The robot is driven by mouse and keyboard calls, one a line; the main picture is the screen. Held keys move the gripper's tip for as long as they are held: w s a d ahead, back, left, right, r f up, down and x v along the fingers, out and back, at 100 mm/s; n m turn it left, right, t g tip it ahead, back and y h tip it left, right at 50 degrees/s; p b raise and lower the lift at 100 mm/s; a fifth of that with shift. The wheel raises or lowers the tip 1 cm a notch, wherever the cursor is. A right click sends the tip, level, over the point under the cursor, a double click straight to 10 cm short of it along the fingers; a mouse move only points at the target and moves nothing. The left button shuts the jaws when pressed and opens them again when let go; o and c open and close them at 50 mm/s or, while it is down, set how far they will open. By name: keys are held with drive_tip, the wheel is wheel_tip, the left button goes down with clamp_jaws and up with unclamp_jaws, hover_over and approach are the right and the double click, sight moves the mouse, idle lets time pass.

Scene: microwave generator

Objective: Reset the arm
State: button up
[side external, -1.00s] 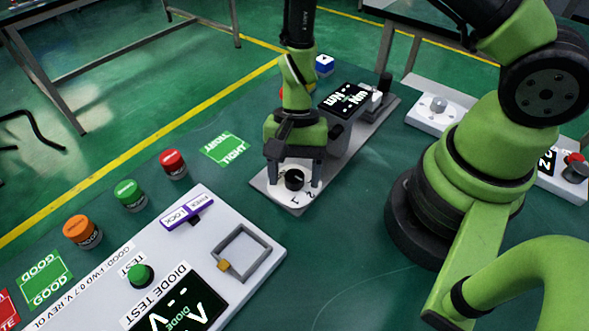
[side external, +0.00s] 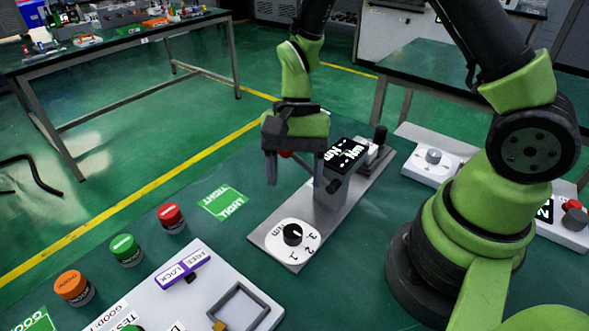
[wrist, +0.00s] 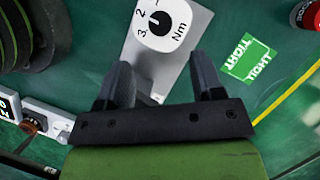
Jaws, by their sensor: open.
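My gripper (side external: 292,168) is open and empty, raised above the grey torque device (side external: 335,195). A black dial knob (side external: 292,234) on a white round-edged plate marked 1, 2, 3 and Nm sits at the near end of that device, apart from my fingers. In the wrist view, my open fingers (wrist: 162,85) point toward the dial plate (wrist: 178,38), with the black knob (wrist: 159,23) beyond their tips. The device's black display (side external: 349,157) shows dashes and Nm.
A green TIGHT card (side external: 223,202) lies left of the device. Red (side external: 171,217), green (side external: 126,250) and orange (side external: 74,288) cylinders stand in a row. A white tester panel with a purple LOCK/FREE slider (side external: 183,268) is in front. A white knob box (side external: 430,165) is right.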

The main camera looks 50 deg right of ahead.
drive_tip(key=s+d+r+n+t+h, duration=0.1)
drive_tip(key=s+r+n+t, duration=0.2)
drive_tip(key=r, duration=0.7)
drive_tip(key=s+d+r+n+t, duration=0.2)
drive_tip(key=s+r+n+t, duration=0.2)
drive_tip(key=s+r+t, duration=0.2)
wheel_tip(320, 180, up, 5)
drive_tip(key=shift+s+f+t+h, duration=0.15)
drive_tip(key=shift+s+t+h, duration=0.25)
drive_tip(key=shift+s, duration=0.55)
